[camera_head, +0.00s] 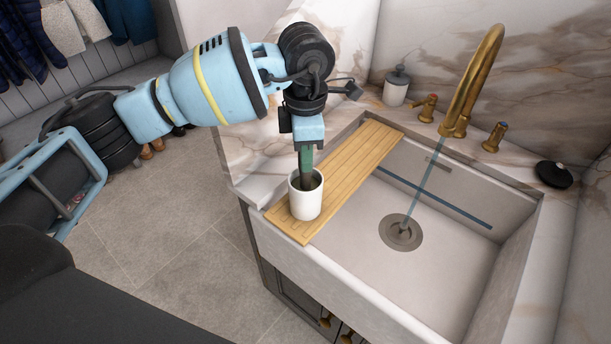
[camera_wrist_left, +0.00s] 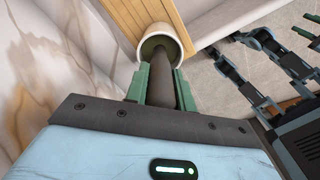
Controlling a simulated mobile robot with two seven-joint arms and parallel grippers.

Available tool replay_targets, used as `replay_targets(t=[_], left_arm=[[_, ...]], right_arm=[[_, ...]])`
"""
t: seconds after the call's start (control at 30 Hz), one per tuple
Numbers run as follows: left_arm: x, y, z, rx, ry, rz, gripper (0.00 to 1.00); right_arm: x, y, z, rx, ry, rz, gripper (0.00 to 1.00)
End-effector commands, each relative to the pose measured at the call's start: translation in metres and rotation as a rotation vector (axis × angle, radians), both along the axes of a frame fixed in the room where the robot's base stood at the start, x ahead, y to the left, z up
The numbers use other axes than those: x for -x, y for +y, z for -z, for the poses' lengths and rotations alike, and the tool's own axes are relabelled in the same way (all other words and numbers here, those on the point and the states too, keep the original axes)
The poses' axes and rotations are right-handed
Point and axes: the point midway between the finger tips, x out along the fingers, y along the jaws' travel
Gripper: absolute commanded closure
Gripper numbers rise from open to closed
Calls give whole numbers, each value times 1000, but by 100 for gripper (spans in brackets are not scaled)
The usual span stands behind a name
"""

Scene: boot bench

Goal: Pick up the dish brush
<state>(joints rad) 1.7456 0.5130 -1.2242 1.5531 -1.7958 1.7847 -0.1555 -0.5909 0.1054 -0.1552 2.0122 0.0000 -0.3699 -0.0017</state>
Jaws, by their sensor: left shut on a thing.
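The dish brush shows as a dark, round handle (camera_wrist_left: 162,78) standing in a white cup (camera_head: 306,197). Its lower end is hidden inside the cup, which also shows in the left wrist view (camera_wrist_left: 187,42). My left gripper (camera_head: 306,168) points down just above the cup, and its green fingers are shut on the handle from both sides. The fingertips are close to the cup's rim; I cannot tell whether they touch it. The cup stands upright on a slatted wooden board (camera_head: 352,165) laid across the sink.
The pale sink (camera_head: 455,250) lies right of the board, with water running from a brass tap (camera_head: 472,80) to the drain (camera_head: 400,232). A soap dispenser (camera_head: 396,88) stands behind. A black round item (camera_head: 553,175) sits on the right counter. Open floor (camera_head: 180,230) lies left.

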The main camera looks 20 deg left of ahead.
Motion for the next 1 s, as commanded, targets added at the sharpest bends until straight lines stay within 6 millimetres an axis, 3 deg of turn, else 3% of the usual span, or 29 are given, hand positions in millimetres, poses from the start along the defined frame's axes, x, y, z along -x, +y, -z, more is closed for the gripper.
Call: replay_targets(t=[0.27,0.47,1.0], left_arm=[[0,0,-7,0,-2,0,100],[-1,0,-29,1,-3,0,100],[-1,-1,-130,2,-3,-1,100]], right_arm=[[0,0,0,0,0,0,64],[0,0,0,0,0,0,64],[0,0,0,0,0,0,64]])
